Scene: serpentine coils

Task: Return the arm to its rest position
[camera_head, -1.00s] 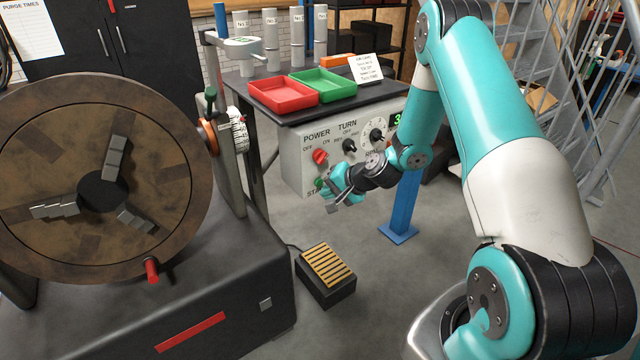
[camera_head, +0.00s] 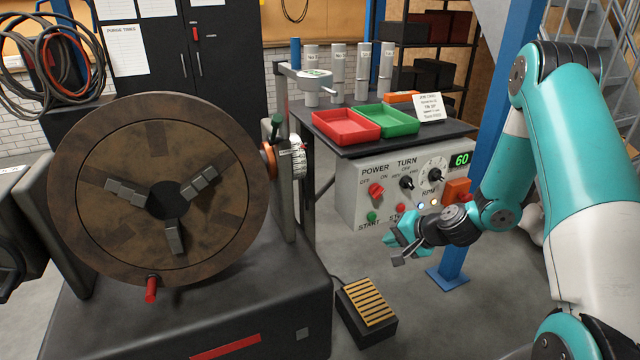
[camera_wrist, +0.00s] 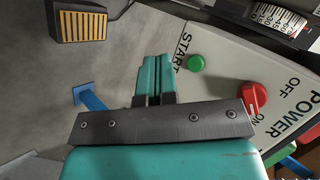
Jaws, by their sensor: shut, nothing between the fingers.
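My teal and white arm (camera_head: 590,160) rises at the right of the head view and bends down at its elbow, its forearm reaching left. My gripper (camera_head: 398,260) hangs in front of the lower part of the grey control panel (camera_head: 350,180), and nothing shows in it. In the wrist view the two teal fingers of my gripper (camera_wrist: 153,66) lie side by side, shut. The green START button (camera_wrist: 196,63) and red POWER knob (camera_wrist: 253,94) appear to their right in that view. Whether the gripper touches the panel cannot be told, but it looks apart from it.
A large brown round plate (camera_head: 95,235) with three grey jaws stands at left on a dark base. A foot pedal (camera_head: 367,303) lies on the floor. A blue post (camera_head: 456,262) stands behind my wrist. Red (camera_head: 346,127) and green (camera_head: 388,121) trays sit on the table above the panel.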

